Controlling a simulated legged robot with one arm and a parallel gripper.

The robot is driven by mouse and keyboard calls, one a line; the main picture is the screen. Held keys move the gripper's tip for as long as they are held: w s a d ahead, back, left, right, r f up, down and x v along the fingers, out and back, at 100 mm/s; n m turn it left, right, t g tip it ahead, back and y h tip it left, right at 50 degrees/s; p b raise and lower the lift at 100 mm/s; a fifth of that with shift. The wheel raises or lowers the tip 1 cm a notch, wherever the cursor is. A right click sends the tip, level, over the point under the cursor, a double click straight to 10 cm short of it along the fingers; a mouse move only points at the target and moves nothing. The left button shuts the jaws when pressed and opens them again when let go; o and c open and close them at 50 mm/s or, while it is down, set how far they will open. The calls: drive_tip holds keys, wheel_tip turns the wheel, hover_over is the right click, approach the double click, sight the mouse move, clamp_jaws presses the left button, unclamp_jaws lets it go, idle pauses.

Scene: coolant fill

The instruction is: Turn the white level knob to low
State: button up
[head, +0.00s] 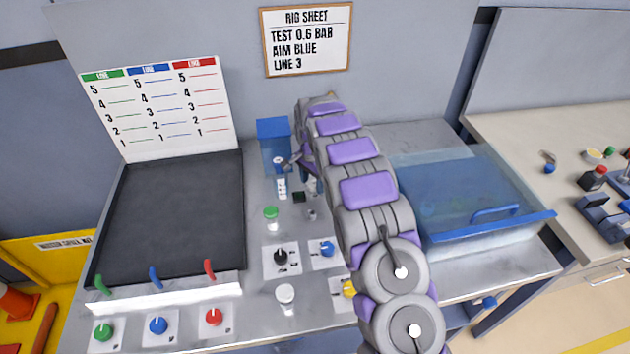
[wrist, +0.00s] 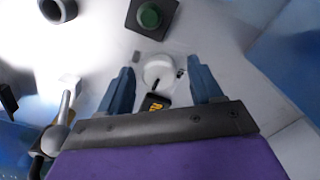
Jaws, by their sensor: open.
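My gripper (wrist: 160,76) is open, with one blue finger on each side of the knob. Gaps show between the knob and both fingers, and nothing is held. A small black label with yellow lettering (wrist: 156,103) lies just below the knob, partly cut off by the gripper's bar; its text is unreadable. In the head view my arm covers most of the gripper and I cannot make out the knob clearly.
A green button on a dark square (wrist: 149,15) is just beyond the knob. A dark ring (wrist: 57,9) lies at upper left. In the head view, a blue clear-lidded box (head: 480,215) stands right of my arm, and a white-capped item (head: 286,294) stands at the front.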

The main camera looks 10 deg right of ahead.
drive_tip(key=shift+a, duration=0.8)
drive_tip(key=shift+c, duration=0.6)
drive_tip(key=shift+d, duration=0.15)
drive_tip(key=shift+c, duration=0.7)
drive_tip(key=shift+w+d, duration=0.1)
drive_tip(key=shift+d, duration=1.15)
drive_tip(key=c, duration=0.5)
drive_tip(key=shift+a+f, duration=0.1)
drive_tip(key=shift+a, duration=0.05)
drive_tip(key=shift+c, duration=1.3)
drive_tip(key=shift+a, duration=0.55)
drive_tip(key=shift+c, duration=0.2)
drive_tip(key=shift+d, duration=0.15)
